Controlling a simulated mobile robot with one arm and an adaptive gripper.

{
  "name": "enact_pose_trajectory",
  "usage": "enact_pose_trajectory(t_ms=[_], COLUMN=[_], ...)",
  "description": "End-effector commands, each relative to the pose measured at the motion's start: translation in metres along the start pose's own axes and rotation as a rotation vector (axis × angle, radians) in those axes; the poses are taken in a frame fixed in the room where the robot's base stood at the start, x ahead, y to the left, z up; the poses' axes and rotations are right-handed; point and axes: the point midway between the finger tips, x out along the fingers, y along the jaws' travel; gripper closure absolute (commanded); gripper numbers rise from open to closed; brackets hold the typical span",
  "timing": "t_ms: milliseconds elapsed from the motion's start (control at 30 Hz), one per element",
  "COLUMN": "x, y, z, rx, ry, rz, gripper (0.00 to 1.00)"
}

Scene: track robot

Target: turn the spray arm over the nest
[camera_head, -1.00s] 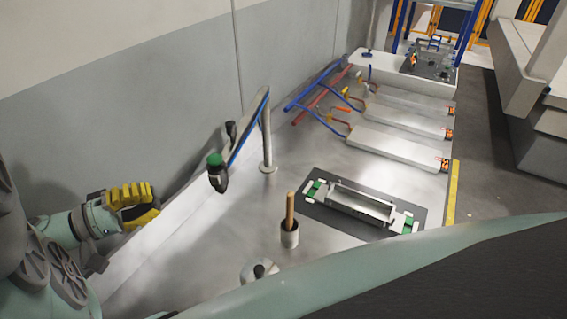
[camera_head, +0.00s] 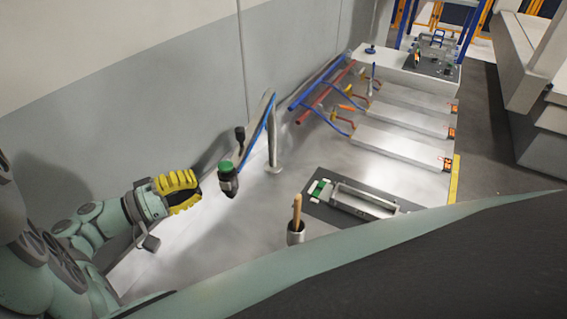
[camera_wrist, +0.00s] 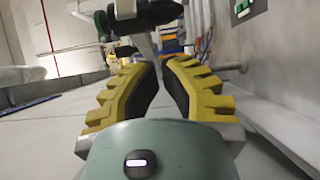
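The spray arm (camera_head: 257,128) is a slim bar with a blue hose on an upright post. It reaches towards the lower left to a black spray head (camera_head: 229,185) with a green cap. The spray head hangs beside the nest, not above it. The nest (camera_head: 365,199) is a silver cradle on a dark plate to the right, its near side partly hidden by my own body. My yellow gripper (camera_head: 197,188) is left of the spray head, apart from it. In the wrist view the gripper (camera_wrist: 162,64) has an empty gap between its fingers, and the dark spray head (camera_wrist: 150,17) shows beyond the tips.
A wooden-handled tool stands in a metal cup (camera_head: 295,233) between the spray head and the nest. Blue and red pipes (camera_head: 320,90) run along the wall, beside several pale blocks (camera_head: 400,148). A grey wall (camera_head: 130,120) stands behind the gripper.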

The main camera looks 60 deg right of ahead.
Motion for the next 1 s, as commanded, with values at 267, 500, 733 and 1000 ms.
enact_pose_trajectory(t_ms=[267,500,733,1000], x=[0.026,0.027,0.028,0.039], y=[0.000,0.000,0.000,0.000], z=[0.001,0.001,0.002,0.013], rx=[0.001,0.001,0.001,0.000], ry=[-0.007,-0.006,-0.002,0.038], rz=[-0.001,-0.001,0.000,0.003], gripper=[1.00,1.00,1.00,1.00])
